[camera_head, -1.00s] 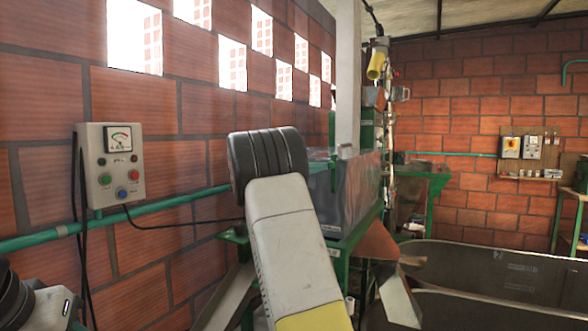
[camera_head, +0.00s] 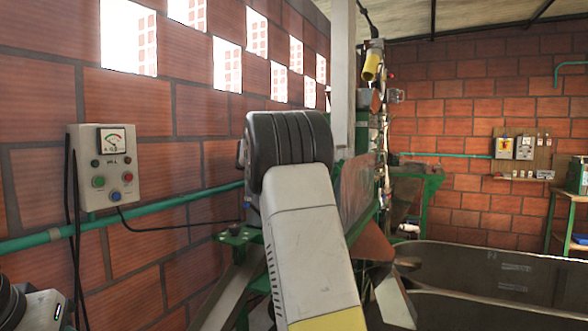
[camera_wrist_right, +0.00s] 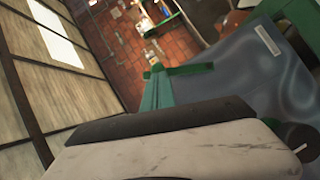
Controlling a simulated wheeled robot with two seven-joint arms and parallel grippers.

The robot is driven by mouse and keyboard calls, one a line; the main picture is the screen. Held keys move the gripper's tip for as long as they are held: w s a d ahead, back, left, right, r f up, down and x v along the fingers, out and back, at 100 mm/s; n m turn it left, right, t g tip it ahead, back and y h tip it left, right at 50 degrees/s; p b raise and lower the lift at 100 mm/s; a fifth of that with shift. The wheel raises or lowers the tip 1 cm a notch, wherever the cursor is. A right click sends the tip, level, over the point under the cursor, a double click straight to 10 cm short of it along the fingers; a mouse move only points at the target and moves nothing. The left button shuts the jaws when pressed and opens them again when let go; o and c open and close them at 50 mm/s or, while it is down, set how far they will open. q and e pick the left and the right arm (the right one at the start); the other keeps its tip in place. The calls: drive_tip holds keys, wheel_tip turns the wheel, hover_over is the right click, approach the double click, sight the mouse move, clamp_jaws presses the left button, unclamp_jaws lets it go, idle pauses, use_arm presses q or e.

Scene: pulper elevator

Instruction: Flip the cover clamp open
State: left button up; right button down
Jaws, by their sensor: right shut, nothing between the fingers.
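I cannot pick out the cover clamp in either view. In the right wrist view, a pale scuffed housing with a dark edge, seemingly my right gripper (camera_wrist_right: 165,125), fills the bottom. It is shut and empty, and its fingertips are not clear. Beyond it are a smooth grey-blue metal surface (camera_wrist_right: 245,85) and a green metal bar (camera_wrist_right: 158,95). My left gripper is out of view.
A control box (camera_head: 104,165) with a dial and buttons hangs on the brick wall at left. A green pipe (camera_head: 190,203) runs along that wall. A dark trough (camera_head: 500,268) lies at lower right. A pale post (camera_head: 342,75) rises behind my right arm.

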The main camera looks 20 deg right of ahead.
sight(338, 172)
drive_tip(key=shift+s+d+f+m+t+y, duration=0.15)
drive_tip(key=shift+s+d+m+t+y, duration=0.15)
drive_tip(key=shift+s+d+m+y, duration=0.55)
drive_tip(key=shift+s+d+f+m+t+y, duration=0.45)
drive_tip(key=shift+s+m+y, duration=0.25)
drive_tip(key=shift+m, duration=0.25)
drive_tip(key=shift+f, duration=0.1)
